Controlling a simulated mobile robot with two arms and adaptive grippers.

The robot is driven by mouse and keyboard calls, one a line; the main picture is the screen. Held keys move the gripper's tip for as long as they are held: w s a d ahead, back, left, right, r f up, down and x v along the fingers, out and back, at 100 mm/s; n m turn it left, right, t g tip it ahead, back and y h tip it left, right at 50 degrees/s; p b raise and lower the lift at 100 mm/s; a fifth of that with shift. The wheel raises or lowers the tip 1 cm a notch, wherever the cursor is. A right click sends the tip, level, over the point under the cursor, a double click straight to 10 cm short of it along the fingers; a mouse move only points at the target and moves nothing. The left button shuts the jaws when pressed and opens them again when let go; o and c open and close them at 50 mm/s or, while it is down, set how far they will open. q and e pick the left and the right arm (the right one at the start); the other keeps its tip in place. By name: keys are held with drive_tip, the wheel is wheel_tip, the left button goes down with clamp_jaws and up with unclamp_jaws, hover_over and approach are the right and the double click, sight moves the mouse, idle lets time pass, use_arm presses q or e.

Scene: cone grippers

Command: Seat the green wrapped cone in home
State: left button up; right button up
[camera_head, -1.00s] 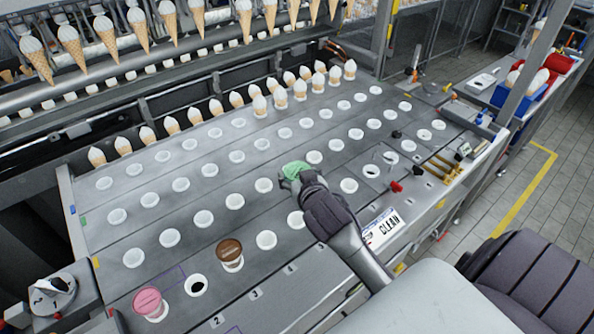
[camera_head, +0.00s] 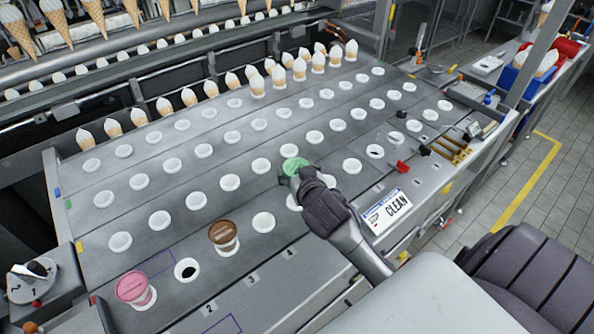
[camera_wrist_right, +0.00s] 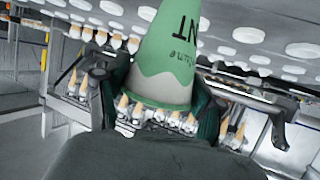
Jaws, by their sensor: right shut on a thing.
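The green wrapped cone (camera_head: 293,166) is in my right gripper (camera_head: 297,178), over the middle of the steel plate. In the right wrist view the cone (camera_wrist_right: 172,50) stands between the two dark fingers (camera_wrist_right: 160,100), its wide end towards my palm, with dark lettering on its wrapper. The head view does not show its height above the plate clearly. An empty dark hole (camera_head: 187,269) lies in the front row between a pink cup (camera_head: 135,288) and a brown cup (camera_head: 223,235). I cannot tell which place is called home. My left gripper is not in view.
Rows of white round sockets (camera_head: 195,200) cover the plate (camera_head: 110,215). Several white-topped cones (camera_head: 165,106) stand along its back edge. Another dark hole (camera_head: 375,151) lies to the right, near red (camera_head: 403,167) and black knobs. A CLEAN sign (camera_head: 387,211) is at the front edge.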

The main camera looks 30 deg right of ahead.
drive_tip(key=shift+f+b, duration=2.25)
drive_tip(key=shift+f, duration=0.75)
drive_tip(key=o, duration=0.9)
drive_tip(key=shift+s, duration=0.1)
drive_tip(key=v, duration=1.2)
drive_tip(key=shift+r, duration=0.15)
